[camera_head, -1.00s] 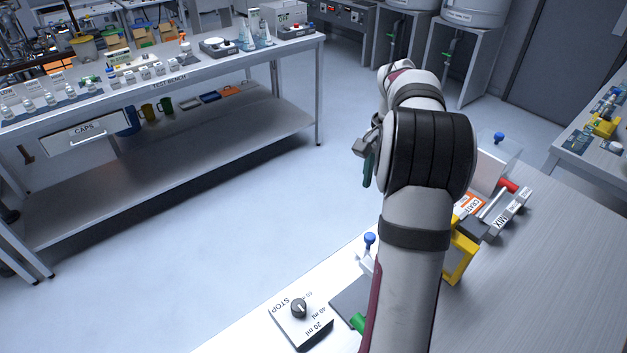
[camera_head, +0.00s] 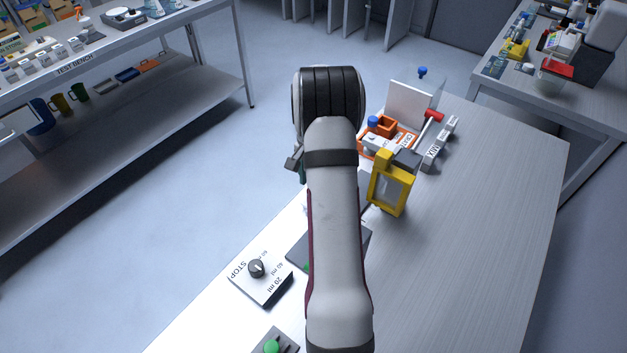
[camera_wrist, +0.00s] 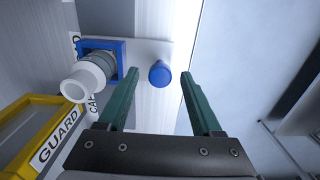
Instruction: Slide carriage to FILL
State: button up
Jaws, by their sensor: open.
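In the wrist view, a pale plate (camera_wrist: 150,54) carries a blue square holder (camera_wrist: 100,45) with a grey and white cylinder (camera_wrist: 85,78) in it, and a blue round knob (camera_wrist: 159,73) to its right. This looks like the carriage, but no FILL mark is readable. My gripper (camera_wrist: 160,73) is open. Its two green fingers appear either side of the knob in the picture; whether they are level with it I cannot tell. In the head view my arm hides most of the gripper and this plate.
A yellow guard (camera_head: 402,200) stands right of my arm, near the orange crate (camera_head: 364,149) and the red-ended MIX lever (camera_head: 433,115). The STOP dial box (camera_head: 262,280) and a green button (camera_head: 271,347) are at the lower left. The bench's right side is clear.

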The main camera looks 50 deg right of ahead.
grip_shut()
dwell(1.3)
